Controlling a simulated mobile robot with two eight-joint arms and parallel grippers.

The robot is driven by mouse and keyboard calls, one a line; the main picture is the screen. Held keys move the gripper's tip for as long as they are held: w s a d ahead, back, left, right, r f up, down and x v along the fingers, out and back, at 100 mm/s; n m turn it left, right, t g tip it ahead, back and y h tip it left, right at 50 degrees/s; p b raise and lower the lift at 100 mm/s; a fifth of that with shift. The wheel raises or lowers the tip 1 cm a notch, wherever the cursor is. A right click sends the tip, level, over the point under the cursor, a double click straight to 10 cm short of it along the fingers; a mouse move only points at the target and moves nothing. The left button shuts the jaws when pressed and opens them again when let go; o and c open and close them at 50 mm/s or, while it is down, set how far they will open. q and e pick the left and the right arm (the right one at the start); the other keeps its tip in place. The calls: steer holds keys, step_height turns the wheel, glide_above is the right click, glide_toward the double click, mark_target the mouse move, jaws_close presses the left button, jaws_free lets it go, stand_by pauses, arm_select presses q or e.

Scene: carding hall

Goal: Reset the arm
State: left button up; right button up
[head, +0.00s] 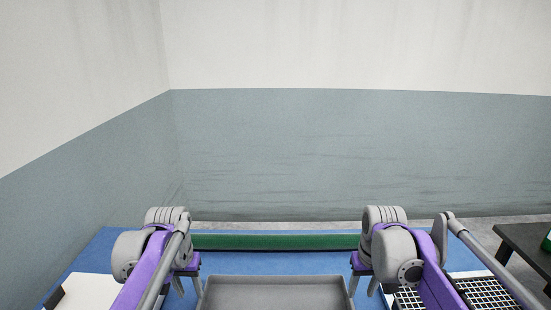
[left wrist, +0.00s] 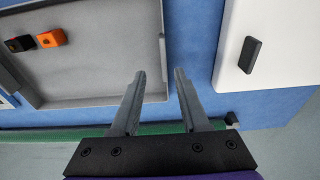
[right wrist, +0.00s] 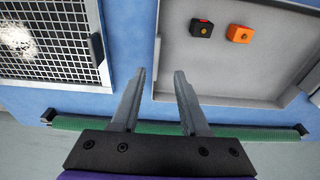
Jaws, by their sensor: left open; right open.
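My left gripper (head: 189,287) is open and empty, pointing down. In the left wrist view its fingers (left wrist: 158,85) stand apart over the blue tabletop strip between the grey tray and a white panel. My right gripper (head: 363,286) is also open and empty, pointing down at about the same height. In the right wrist view its fingers (right wrist: 158,85) stand apart over the strip between the tray and a wire-mesh panel. In the head view both arms reach forward, roughly mirrored, beside the tray.
The grey tray (head: 275,281) holds a black-and-red block (right wrist: 201,28) and an orange block (right wrist: 239,34). The white panel (left wrist: 285,25) has a black handle. The mesh panel (right wrist: 45,40) shows white fluff. A green bar (head: 275,242) spans the blue table's (head: 225,264) far edge. A dark table (head: 520,238) stands right.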

arm_select(q)
steer(key=s+d+f+t, duration=0.1)
steer(key=s+f, duration=0.4)
steer(key=s, duration=0.6)
steer(key=s+d+f+t, duration=0.2)
steer(key=s+f, duration=0.4)
steer(key=s, duration=0.5)
steer(key=shift+s+t, duration=0.4)
steer(key=shift+t, duration=0.1)
arm_select(e)
steer(key=s+a+f+t, duration=0.1)
steer(key=s+f, duration=0.4)
steer(key=s, duration=0.6)
steer(key=s+a+f+t, duration=0.2)
steer(key=s+f, duration=0.4)
steer(key=s, duration=0.5)
steer(key=shift+s+f+t, duration=0.2)
steer(key=shift+s+t, duration=0.2)
steer(key=shift+t, duration=0.1)
